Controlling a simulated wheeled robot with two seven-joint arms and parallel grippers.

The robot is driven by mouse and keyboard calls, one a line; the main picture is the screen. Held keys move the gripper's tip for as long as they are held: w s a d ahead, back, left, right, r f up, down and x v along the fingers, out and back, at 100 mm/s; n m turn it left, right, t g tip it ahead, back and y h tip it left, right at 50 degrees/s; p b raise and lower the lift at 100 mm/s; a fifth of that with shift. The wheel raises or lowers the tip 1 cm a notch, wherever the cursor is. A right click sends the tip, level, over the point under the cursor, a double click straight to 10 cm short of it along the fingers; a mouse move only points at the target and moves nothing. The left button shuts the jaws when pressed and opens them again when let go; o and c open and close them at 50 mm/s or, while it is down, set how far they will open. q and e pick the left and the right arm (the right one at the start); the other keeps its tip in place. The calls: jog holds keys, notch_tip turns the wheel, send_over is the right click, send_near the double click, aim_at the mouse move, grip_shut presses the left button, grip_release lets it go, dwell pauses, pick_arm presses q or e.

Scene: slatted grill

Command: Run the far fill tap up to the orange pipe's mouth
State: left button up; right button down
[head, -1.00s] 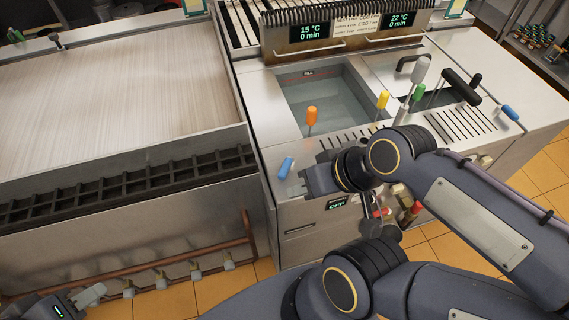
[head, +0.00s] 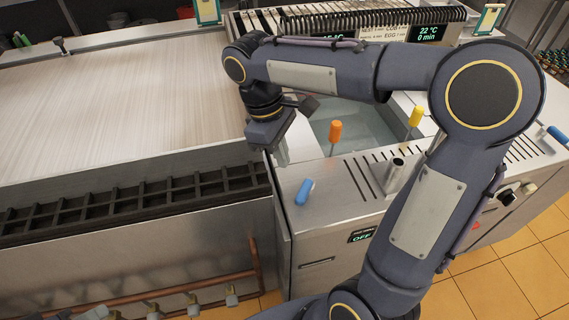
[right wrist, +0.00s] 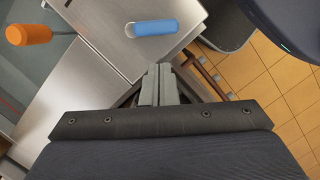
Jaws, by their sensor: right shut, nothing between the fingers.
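An orange-handled upright stem (head: 335,131) stands at the front of the water-filled basin (head: 372,128); its orange grip is at the upper left of the right wrist view (right wrist: 28,35). A blue handle (head: 304,191) is on the counter's front left corner and shows in the right wrist view (right wrist: 152,28). I cannot tell which part is the far fill tap or the orange pipe's mouth. My right gripper (head: 283,157) is shut and empty, pointing down above the counter's left edge, left of the orange grip and beyond the blue handle.
A yellow-handled stem (head: 415,117) stands to the right. A short open metal tube (head: 397,163) rises from the slotted counter. A wide griddle (head: 120,105) lies left, with a dark slotted trough (head: 130,200) before it. Copper piping with several taps (head: 231,296) runs below.

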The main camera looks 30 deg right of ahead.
aim_at(305, 194)
jog(key=x, duration=0.8)
jog(key=shift+s+f, duration=0.1)
jog(key=shift+f, duration=0.15)
jog(key=shift+s+d+r+n, duration=0.1)
jog(key=shift+s+n, duration=0.35)
jog(key=shift+n, duration=0.45)
jog(key=shift+s+d+n+t+h+p, duration=0.15)
jog(key=shift+s+n+t+h+p, duration=0.3)
jog(key=shift+n, duration=0.75)
jog(key=n, duration=0.1)
jog(key=s+n+p, duration=0.1)
jog(key=shift+s+d+n+t, duration=0.1)
jog(key=shift+d+n+t, duration=0.15)
jog(key=shift+d+n, duration=0.05)
jog(key=shift+s+d, duration=0.1)
jog(key=shift+s, duration=0.05)
jog(key=shift+d, duration=0.1)
